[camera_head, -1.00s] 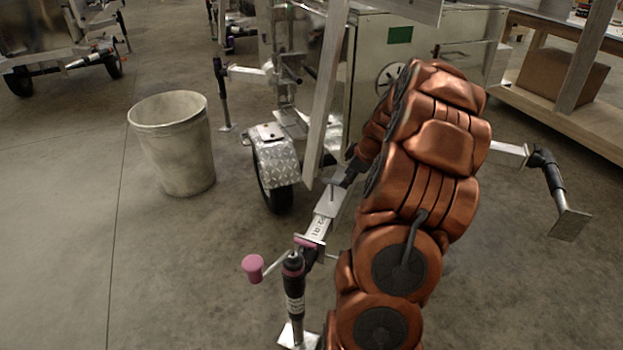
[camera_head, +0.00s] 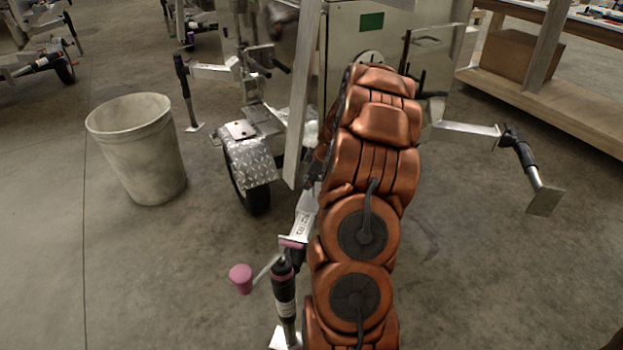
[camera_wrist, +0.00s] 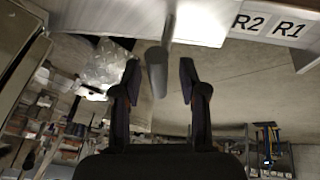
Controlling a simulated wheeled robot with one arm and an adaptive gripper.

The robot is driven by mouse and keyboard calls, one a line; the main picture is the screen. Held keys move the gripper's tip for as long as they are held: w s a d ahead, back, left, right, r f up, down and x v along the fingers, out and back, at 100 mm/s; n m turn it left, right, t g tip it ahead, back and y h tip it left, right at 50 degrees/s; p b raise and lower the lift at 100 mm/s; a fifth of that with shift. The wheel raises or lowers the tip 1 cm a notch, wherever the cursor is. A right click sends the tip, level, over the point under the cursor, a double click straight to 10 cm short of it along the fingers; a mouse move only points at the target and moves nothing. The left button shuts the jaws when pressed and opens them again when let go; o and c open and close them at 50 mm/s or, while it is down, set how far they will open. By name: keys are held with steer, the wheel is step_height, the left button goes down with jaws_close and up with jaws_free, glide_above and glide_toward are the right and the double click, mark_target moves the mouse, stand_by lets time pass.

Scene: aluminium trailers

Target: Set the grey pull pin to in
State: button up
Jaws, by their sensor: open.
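In the wrist view a grey cylinder, which looks like the grey pull pin (camera_wrist: 156,72), projects from a pale metal beam (camera_wrist: 205,22) marked R2 and R1. My gripper (camera_wrist: 160,75) is open, and its two dark fingers stand on either side of the cylinder. The cylinder is nearer the left finger, with a gap to the right one. I cannot tell how deep it sits between the fingers. In the head view the trailer's labelled beam (camera_head: 303,218) shows left of my copper-coloured arm. The arm hides the pin and gripper there.
A jockey-wheel post (camera_head: 284,290) with a pink crank knob (camera_head: 241,279) stands in front of the beam. A diamond-plate mudguard (camera_head: 250,160) and a pale bin (camera_head: 138,150) are on the left. A prop leg (camera_head: 525,160) juts out at right. The floor at right is clear.

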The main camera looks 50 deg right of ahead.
steer(key=shift+f, duration=0.1)
steer(key=shift+c, duration=0.4)
steer(key=shift+d, duration=0.1)
jaws_close()
